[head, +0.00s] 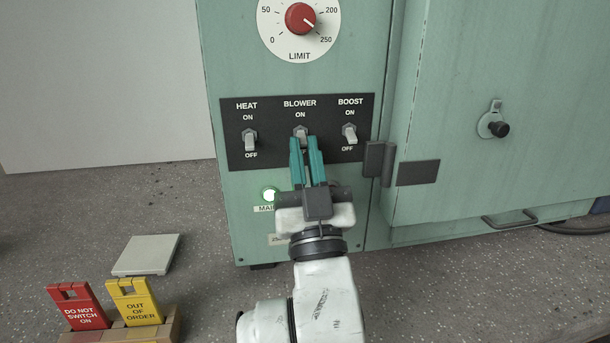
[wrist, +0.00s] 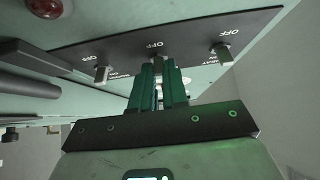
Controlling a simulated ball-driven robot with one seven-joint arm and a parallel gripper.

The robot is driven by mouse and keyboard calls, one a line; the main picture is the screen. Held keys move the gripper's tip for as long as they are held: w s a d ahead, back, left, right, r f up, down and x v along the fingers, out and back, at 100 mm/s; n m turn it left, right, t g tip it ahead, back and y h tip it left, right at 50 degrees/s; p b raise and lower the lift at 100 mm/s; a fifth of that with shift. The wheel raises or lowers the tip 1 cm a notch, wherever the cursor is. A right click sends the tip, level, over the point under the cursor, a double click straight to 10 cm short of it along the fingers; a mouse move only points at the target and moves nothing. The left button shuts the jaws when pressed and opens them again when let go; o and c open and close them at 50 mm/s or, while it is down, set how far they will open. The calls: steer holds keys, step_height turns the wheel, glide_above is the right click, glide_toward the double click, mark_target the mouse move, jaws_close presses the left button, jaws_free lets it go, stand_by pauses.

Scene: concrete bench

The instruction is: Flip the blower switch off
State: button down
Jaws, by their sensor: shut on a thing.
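The blower switch (head: 300,131) is the middle of three toggles on the black switch panel (head: 274,112) of the green cabinet. My gripper (head: 304,142) reaches up from below, its teal fingers shut on the blower switch lever. The fingers hide the lower part of the lever and most of its OFF label, so I cannot tell its exact position. In the wrist view, which is upside down, the fingers (wrist: 158,72) meet the blower switch (wrist: 157,54) at the panel.
A hinge (head: 376,159) is at right. Red (head: 77,307) and yellow (head: 135,302) tags stand at lower left.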

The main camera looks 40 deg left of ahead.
steer(key=shift+f+b, duration=0.15)
steer(key=shift+b, duration=0.15)
steer(key=c, duration=1.1)
jaws_free()
steer(key=shift+c, duration=0.2)
steer(key=v, duration=1)
steer(key=shift+s+f, duration=0.15)
steer(key=shift+f, duration=0.2)
steer(key=shift+d, duration=0.15)
